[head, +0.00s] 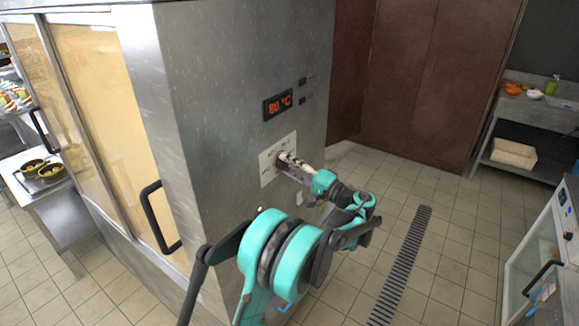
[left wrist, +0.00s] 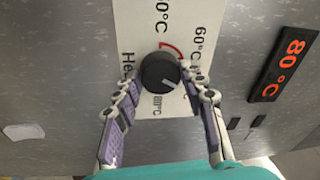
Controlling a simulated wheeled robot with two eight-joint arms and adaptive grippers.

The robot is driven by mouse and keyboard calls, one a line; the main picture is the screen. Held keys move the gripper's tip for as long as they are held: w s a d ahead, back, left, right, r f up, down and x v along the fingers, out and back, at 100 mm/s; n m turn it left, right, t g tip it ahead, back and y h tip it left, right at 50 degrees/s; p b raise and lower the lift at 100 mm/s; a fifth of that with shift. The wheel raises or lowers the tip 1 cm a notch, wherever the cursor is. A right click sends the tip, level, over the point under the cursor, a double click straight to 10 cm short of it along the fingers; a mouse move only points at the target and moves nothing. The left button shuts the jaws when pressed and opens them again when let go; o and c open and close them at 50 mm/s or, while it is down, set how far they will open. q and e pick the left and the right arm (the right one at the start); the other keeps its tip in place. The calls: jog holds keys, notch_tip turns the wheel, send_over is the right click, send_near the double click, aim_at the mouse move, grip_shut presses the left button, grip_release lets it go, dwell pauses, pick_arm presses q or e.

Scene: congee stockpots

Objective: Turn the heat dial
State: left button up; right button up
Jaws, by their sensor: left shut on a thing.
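The heat dial (left wrist: 160,72) is a round black knob with a short white mark, on a white label plate (left wrist: 190,20) printed with temperatures and a red curved arrow. The mark points down and right, toward the printed 80°C. My left gripper (left wrist: 161,82) has one finger on each side of the dial and is shut on it. In the head view my left gripper (head: 287,160) reaches the plate (head: 266,165) on the cabinet side and mostly hides the dial. The red display (head: 278,105) reads 80 °C, clearest in the left wrist view (left wrist: 283,69). My right gripper is not in view.
The steel cabinet (head: 215,80) has glass doors with black handles (head: 160,215) on its left face. Two small black switches (head: 302,90) sit beside the display. A tiled floor with a drain grate (head: 400,265) lies open to the right, before a sink counter (head: 540,110).

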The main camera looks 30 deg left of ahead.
pick_arm(q)
jog(key=shift+f, duration=0.1)
jog(key=o, duration=1.2)
jog(key=shift+c, duration=0.2)
jog(key=s+d+f, duration=0.1)
jog(key=d, duration=1)
jog(key=shift+s+d+f, duration=0.15)
jog(key=shift+s+d, duration=0.2)
jog(key=shift+s, duration=0.05)
